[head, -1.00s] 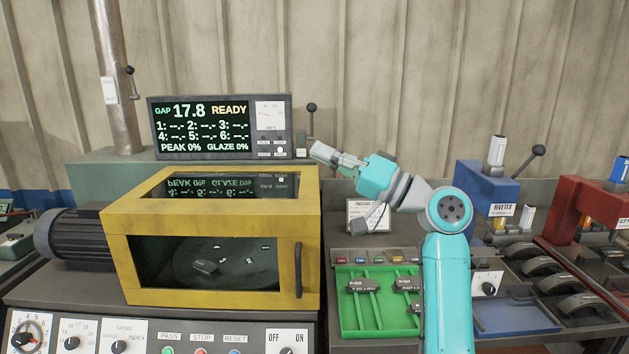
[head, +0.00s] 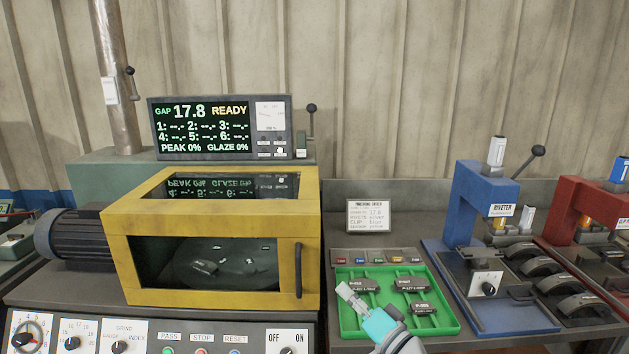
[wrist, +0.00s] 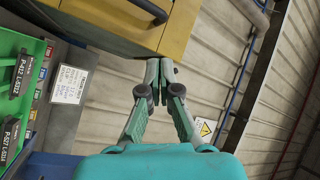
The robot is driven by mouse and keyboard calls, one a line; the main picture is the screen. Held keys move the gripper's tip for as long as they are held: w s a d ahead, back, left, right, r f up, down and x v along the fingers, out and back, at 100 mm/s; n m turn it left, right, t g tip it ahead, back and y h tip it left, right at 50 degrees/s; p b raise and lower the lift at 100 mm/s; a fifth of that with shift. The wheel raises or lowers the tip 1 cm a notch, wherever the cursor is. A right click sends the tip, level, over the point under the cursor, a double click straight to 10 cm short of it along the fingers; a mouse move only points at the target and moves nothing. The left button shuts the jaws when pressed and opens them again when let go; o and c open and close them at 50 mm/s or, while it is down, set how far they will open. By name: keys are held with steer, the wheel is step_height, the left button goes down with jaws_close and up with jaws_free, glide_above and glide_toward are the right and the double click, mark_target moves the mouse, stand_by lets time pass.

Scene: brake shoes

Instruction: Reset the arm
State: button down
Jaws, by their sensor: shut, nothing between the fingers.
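My gripper (head: 345,291) is low in the head view, over the left front part of the green tray (head: 447,318). Its jaws are closed with nothing between them. In the wrist view the fingertips of my gripper (wrist: 160,64) meet below the yellow cabinet edge (wrist: 188,28). The tray holds several dark labelled parts, such as one at its back left (head: 362,285) and one at its front right (head: 424,308). Part of the tray's front left is hidden behind my gripper and wrist.
A yellow windowed cabinet (head: 112,222) with its door shut stands left of the tray. A display (head: 220,127) above it reads GAP 17.8 READY. A blue riveter (head: 470,200) and a red press (head: 575,200) stand right. A printed card (head: 368,215) stands behind the tray.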

steer(key=s+d+f+m+h, duration=0.1)
steer(key=s+d+f+h, duration=0.35)
steer(key=s+f, duration=0.75)
steer(key=s+d+f+m+h, duration=0.1)
steer(key=s+d+f+h, duration=0.35)
steer(key=s+f, duration=0.7)
steer(key=s+d+r+n+h, duration=0.1)
steer(key=s+r+n, duration=0.1)
steer(key=s, duration=1.3)
steer(key=s+d+r+n+g+h, duration=0.1)
steer(key=s+r+n+h, duration=0.1)
steer(key=s, duration=1.3)
steer(key=shift+d+r+n, duration=0.25)
steer(key=shift+r+n, duration=0.55)
steer(key=shift+n, duration=0.1)
